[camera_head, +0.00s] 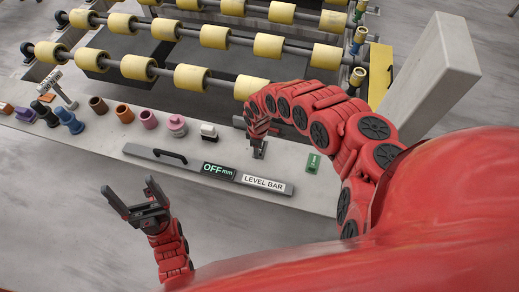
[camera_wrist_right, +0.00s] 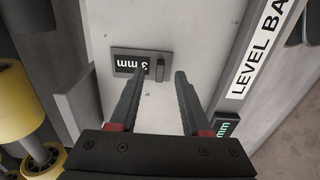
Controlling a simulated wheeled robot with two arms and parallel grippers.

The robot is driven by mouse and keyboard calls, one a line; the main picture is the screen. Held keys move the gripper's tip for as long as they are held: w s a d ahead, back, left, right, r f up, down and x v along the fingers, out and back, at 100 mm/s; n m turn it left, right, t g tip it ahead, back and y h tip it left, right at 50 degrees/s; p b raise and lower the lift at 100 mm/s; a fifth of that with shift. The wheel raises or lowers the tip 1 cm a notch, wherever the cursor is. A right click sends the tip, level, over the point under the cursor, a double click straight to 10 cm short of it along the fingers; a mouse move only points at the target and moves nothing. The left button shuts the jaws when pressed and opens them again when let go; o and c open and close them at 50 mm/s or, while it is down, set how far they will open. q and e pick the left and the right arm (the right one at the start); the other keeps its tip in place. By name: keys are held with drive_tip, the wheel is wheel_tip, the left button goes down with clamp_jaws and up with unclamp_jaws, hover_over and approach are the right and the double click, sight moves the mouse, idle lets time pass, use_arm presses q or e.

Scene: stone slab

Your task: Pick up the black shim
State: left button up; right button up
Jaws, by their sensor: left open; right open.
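The black shim (camera_wrist_right: 122,65) is a flat dark plate with a "3 mm" label and a small upright tab, lying on the pale slab in the right wrist view. My right gripper (camera_wrist_right: 160,82) is open above the slab, its fingertips pointing at the shim's tab end, with nothing between them. In the head view my right gripper (camera_head: 258,150) is low over the slab and hides most of the shim. My left gripper (camera_head: 130,194) is open and empty at the lower left, in front of the slab.
A level bar (camera_head: 150,154) with a handle and display lies along the slab's near side. A green shim (camera_head: 313,163) lies to the right. Several coloured pieces, including a pink one (camera_head: 148,119), stand left. Yellow rollers (camera_head: 193,78) run behind.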

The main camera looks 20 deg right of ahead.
drive_tip(key=shift+d+f, duration=0.1)
drive_tip(key=shift+f, duration=0.7)
clamp_jaws()
